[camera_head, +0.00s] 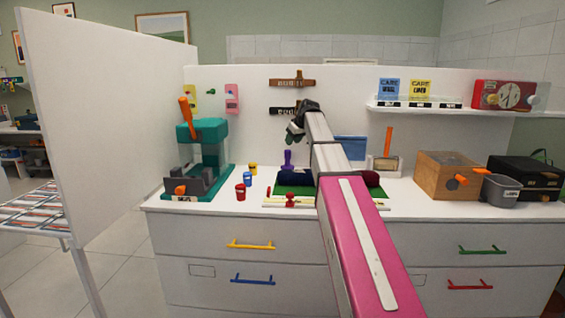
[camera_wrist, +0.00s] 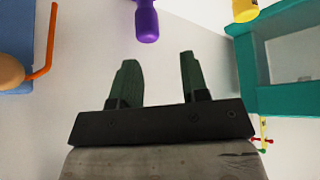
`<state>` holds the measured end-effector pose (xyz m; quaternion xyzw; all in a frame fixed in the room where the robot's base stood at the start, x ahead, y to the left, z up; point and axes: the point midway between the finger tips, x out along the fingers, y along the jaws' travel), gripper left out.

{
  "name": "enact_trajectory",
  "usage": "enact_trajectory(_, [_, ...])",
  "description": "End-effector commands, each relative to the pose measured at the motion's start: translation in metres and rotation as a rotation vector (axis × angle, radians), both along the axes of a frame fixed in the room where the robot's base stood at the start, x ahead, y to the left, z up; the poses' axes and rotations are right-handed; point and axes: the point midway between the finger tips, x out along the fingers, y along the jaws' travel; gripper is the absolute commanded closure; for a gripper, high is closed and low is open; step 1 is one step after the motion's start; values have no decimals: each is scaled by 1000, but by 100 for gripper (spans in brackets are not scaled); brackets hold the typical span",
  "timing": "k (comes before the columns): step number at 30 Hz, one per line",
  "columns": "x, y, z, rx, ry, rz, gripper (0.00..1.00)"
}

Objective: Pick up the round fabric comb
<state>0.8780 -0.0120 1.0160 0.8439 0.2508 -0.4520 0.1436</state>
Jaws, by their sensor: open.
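I cannot tell for sure which thing is the round fabric comb. A purple-handled tool (camera_head: 287,159) stands upright by the green mat (camera_head: 296,190) on the counter, and its working end is not clear. In the wrist view a purple rounded handle (camera_wrist: 147,22) shows at the top, beyond the fingertips and apart from them. My gripper (camera_head: 296,128) is above the counter, near the back panel and above the purple tool. In the wrist view its two dark fingers (camera_wrist: 158,62) are spread, with nothing between them.
A teal machine (camera_head: 205,155) with an orange lever stands left. Red and yellow cups stand beside it. A wooden box (camera_head: 446,175), a grey bin (camera_head: 500,190) and a black case (camera_head: 528,176) stand right. A shelf (camera_head: 425,106) hangs above. My arm hides part of the counter.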

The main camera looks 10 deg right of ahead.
Motion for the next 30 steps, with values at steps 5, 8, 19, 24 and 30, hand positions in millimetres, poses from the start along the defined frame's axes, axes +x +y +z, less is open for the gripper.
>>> enact_trajectory(5, [-1, -22, 4, 7, 19, 3, 59])
enact_trajectory(8, [1, -21, -2, 7, 21, 4, 59])
enact_trajectory(19, [23, -6, -41, 7, 19, 3, 59])
enact_trajectory(24, [28, -3, -49, 6, 20, 3, 59])
enact_trajectory(30, [44, 5, -69, 6, 20, 3, 59])
